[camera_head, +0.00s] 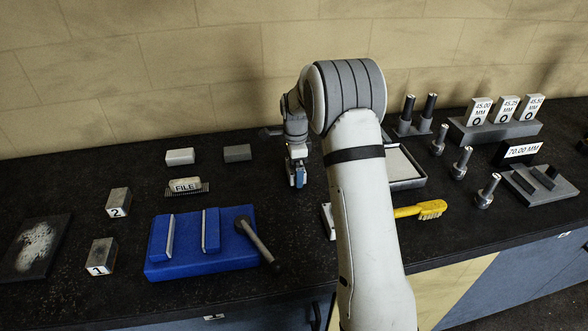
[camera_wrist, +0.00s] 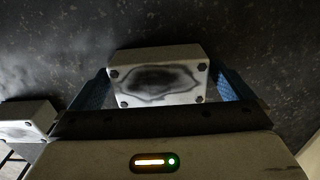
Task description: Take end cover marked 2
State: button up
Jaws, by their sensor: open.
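A small grey metal block marked 2 (camera_head: 118,202), the end cover, stands on the black bench at the left in the head view. A like block marked 1 (camera_head: 101,257) stands in front of it. My gripper (camera_head: 297,178) is open, well to the right of both, its blue fingers pointing down near the middle of the bench. In the wrist view a pale block with dark corner bolts and a dark stained face (camera_wrist: 158,82) shows between the fingers. No number is visible on it, and I cannot tell which block it is. A second pale block (camera_wrist: 27,121) shows at the left.
A yellow brush (camera_head: 420,210), a tray (camera_head: 418,181) and several pins stand right.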

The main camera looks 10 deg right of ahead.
jog(key=c, duration=1.3)
